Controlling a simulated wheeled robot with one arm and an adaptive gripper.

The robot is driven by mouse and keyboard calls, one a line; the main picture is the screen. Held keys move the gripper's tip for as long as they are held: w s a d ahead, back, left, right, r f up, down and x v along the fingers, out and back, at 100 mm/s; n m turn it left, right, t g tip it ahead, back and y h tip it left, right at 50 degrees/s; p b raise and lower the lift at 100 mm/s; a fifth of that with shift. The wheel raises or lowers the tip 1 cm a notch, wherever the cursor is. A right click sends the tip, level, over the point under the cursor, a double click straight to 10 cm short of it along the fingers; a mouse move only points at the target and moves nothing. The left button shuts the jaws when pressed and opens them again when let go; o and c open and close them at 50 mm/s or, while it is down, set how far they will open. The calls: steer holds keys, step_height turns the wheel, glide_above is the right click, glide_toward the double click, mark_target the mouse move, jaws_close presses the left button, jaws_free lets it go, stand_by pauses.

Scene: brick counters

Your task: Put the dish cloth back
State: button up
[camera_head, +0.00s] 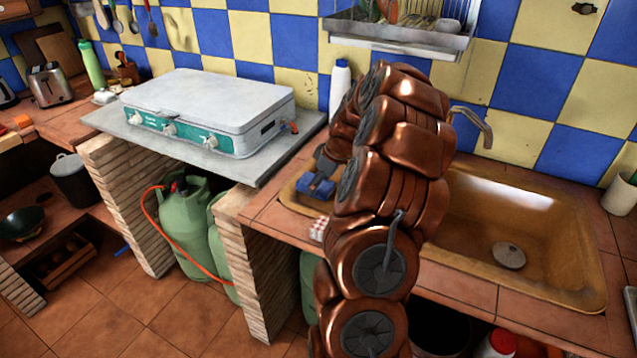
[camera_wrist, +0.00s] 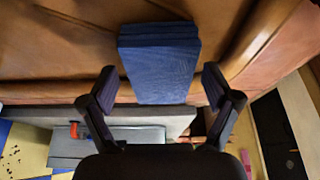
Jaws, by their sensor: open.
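A dark blue folded cloth (camera_wrist: 160,62), which I take to be the dish cloth, shows in layers in the wrist view. It rests on the brown sink surface, ahead of and between the fingertips of my gripper (camera_wrist: 159,86). The fingers are spread wide, with visible gaps on both sides of the cloth, and hold nothing. In the head view, a blue item (camera_head: 316,185), seemingly the same cloth, lies at the sink's left end. My copper arm hides most of the gripper and part of the sink there.
The ochre sink (camera_head: 560,225) with its tap (camera_head: 475,122) is to the right. A white bottle (camera_head: 340,82) stands behind my arm. A dish rack (camera_head: 400,35) hangs above. A closed camping stove (camera_head: 210,105) sits left. A small red-and-white item (camera_head: 318,228) lies near the counter's front edge.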

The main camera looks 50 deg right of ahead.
steer(key=shift+r, duration=0.15)
steer(key=shift+r, duration=0.2)
steer(key=b+v, duration=0.3)
steer(key=v, duration=0.9)
steer(key=s+a+g, duration=0.3)
steer(key=a, duration=2.4)
steer(key=s+a+f+m+g, duration=0.1)
steer(key=s+a, duration=0.3)
steer(key=s, duration=0.3)
steer(key=s+a+f+m+g+h, duration=0.1)
steer(key=s+a+f, duration=0.1)
steer(key=s+a, duration=0.2)
steer(key=s+a+f+m+g, duration=0.1)
steer(key=s+a, duration=0.3)
steer(key=s, duration=0.7)
steer(key=shift+f, duration=0.65)
